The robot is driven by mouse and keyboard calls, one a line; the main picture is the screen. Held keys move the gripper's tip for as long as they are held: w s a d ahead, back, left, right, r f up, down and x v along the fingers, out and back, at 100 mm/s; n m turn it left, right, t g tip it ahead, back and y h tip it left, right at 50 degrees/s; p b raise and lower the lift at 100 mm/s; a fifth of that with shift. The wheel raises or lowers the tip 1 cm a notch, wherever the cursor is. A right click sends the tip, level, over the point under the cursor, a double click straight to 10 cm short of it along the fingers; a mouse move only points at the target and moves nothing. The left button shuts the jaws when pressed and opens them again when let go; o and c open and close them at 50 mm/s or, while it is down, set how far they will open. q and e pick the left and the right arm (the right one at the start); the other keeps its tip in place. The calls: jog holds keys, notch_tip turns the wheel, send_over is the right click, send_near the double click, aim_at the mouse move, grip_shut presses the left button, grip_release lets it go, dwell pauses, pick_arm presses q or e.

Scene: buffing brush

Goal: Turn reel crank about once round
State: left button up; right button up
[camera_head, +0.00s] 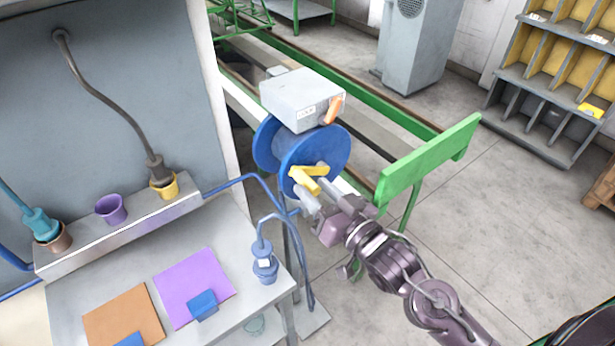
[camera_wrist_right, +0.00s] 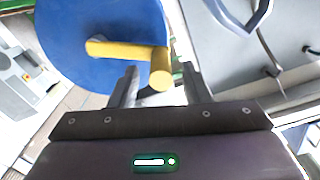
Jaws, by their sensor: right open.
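The blue reel (camera_head: 316,152) stands below a grey box, with a yellow crank (camera_head: 308,178) on its near face. In the right wrist view the reel (camera_wrist_right: 75,55) fills the upper left, and the yellow crank (camera_wrist_right: 115,49) has its handle end (camera_wrist_right: 161,75) pointing toward the camera. My right gripper (camera_head: 312,194) is just in front of the crank at its lower side. In the wrist view its two fingers (camera_wrist_right: 158,88) are apart, with the handle end between or just beyond their tips. I cannot tell if they touch it. My left gripper is out of view.
The grey box (camera_head: 296,92) with an orange lever (camera_head: 335,110) sits above the reel. A workbench (camera_head: 75,290) with purple (camera_head: 194,287) and orange mats stands at left.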

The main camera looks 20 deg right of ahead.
aim_at(297, 172)
jog(key=shift+p+x, duration=0.4)
jog(key=shift+x, duration=1.1)
jog(key=shift+a, duration=0.1)
grip_shut()
